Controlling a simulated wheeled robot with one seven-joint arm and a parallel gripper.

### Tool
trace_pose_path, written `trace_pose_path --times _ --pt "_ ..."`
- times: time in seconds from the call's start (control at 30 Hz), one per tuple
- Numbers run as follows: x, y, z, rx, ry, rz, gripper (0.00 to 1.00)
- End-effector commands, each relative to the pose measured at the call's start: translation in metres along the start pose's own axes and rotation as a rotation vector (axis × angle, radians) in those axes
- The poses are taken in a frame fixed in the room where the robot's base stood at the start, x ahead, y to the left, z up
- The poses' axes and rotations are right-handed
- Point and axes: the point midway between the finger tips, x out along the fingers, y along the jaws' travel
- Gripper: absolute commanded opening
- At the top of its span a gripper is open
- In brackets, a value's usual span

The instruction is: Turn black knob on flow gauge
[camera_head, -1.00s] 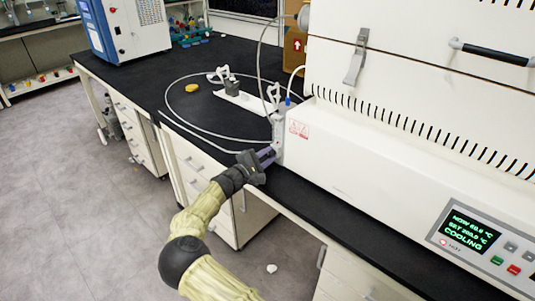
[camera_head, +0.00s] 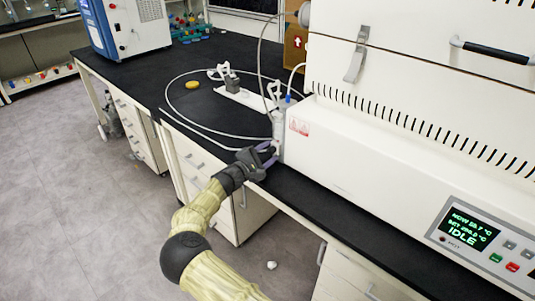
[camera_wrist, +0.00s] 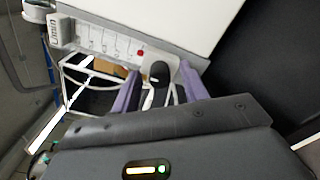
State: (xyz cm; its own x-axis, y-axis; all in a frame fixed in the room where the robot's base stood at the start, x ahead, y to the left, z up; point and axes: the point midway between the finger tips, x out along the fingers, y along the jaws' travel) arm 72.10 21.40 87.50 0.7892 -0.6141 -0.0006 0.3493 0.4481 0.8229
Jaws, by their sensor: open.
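The flow gauge (camera_head: 279,128) is a narrow pale upright block at the left end of the white machine. In the wrist view the gauge (camera_wrist: 108,41) shows a scale with markings and a small red dot. Its black knob (camera_wrist: 158,73) is at the gauge's lower end and is hidden in the head view. My gripper (camera_head: 268,154) is at the gauge's base. Its two purple fingers are apart in the wrist view, one on each side of the knob. Whether either finger touches the knob cannot be told.
The white machine (camera_head: 380,165) stands right beside the gauge, with a lit display (camera_head: 468,229) reading IDLE. A thin hose (camera_head: 170,105) loops over the black bench (camera_head: 135,65). A white plate with a clamp (camera_head: 240,100) and a yellow disc (camera_head: 192,85) lie behind the gauge.

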Motion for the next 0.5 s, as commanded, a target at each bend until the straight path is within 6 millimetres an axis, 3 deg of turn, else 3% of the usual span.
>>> trace_pose_path --times 0.23,0.5 --pt "-0.014 0.0 -0.001 0.001 0.001 0.0 0.44" --pt "-0.064 0.0 -0.001 0.0 0.003 0.001 0.44"
